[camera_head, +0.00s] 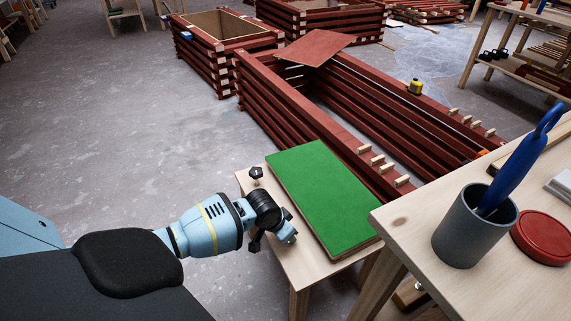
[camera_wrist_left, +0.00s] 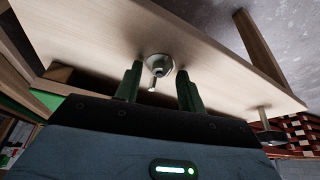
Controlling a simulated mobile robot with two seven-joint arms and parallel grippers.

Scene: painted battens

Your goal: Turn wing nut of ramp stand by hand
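The ramp stand (camera_head: 250,183) is a pale wooden stand with a green board (camera_head: 320,190) on top. In the left wrist view its pale wood face (camera_wrist_left: 100,45) fills the upper part. A silver round metal fitting with a short stud, seemingly the wing nut (camera_wrist_left: 157,66), sits on that face; its wings cannot be made out. My left gripper (camera_wrist_left: 160,72) has its two dark fingers apart, one on each side of the fitting, with visible gaps. In the head view my left wrist is at the stand's near edge, and its fingertips are hidden. My right gripper is not in view.
A black star knob (camera_head: 256,172) stands at the stand's left corner. Another dark knob on a stem (camera_wrist_left: 270,137) shows in the wrist view. A workbench (camera_head: 500,285) with a grey cup (camera_head: 468,235) and red lid (camera_head: 543,238) is close right. Red battens (camera_head: 300,110) lie behind. Left floor is clear.

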